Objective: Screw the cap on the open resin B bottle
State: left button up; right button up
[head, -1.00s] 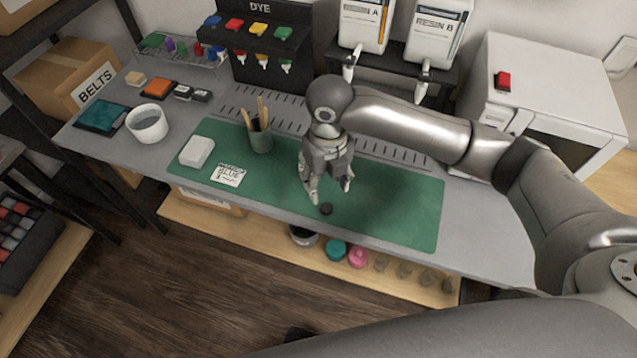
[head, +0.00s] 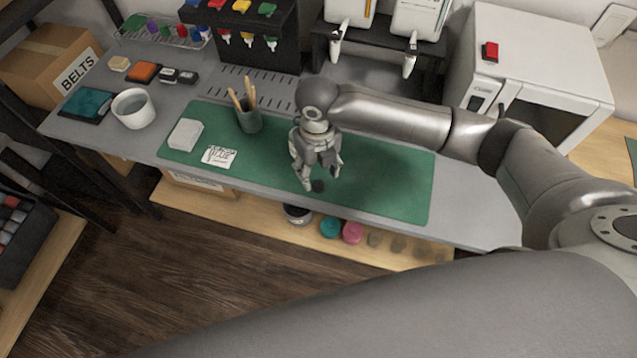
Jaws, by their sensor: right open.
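A small dark round piece that looks like a cap (head: 318,186) lies on the green mat (head: 385,196) near the mat's front edge. My right gripper (head: 322,180) points down over the mat with its fingers apart and empty. The dark piece is at its fingertips; I cannot tell whether they touch it. The white resin B container (head: 417,20) is at the top right on a black stand, its top cut off by the frame. No open bottle neck can be made out. My left gripper is not in view.
A white bowl (head: 133,108) stands farther left. A white oven (head: 540,70) is at the right. The mat's right part is clear.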

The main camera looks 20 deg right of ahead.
aim_at(318, 185)
jog(key=shift+f, duration=0.15)
notch_tip(318, 185, down, 5)
jog(key=shift+d+r+p, duration=0.1)
jog(key=shift+d+p, duration=0.05)
jog(key=shift+p, duration=0.35)
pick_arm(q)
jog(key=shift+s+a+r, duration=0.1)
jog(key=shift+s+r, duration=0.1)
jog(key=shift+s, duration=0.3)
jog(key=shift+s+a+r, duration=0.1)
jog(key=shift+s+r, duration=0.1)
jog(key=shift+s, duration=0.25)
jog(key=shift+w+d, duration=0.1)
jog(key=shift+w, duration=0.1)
pick_arm(e)
jog(key=c, duration=0.8)
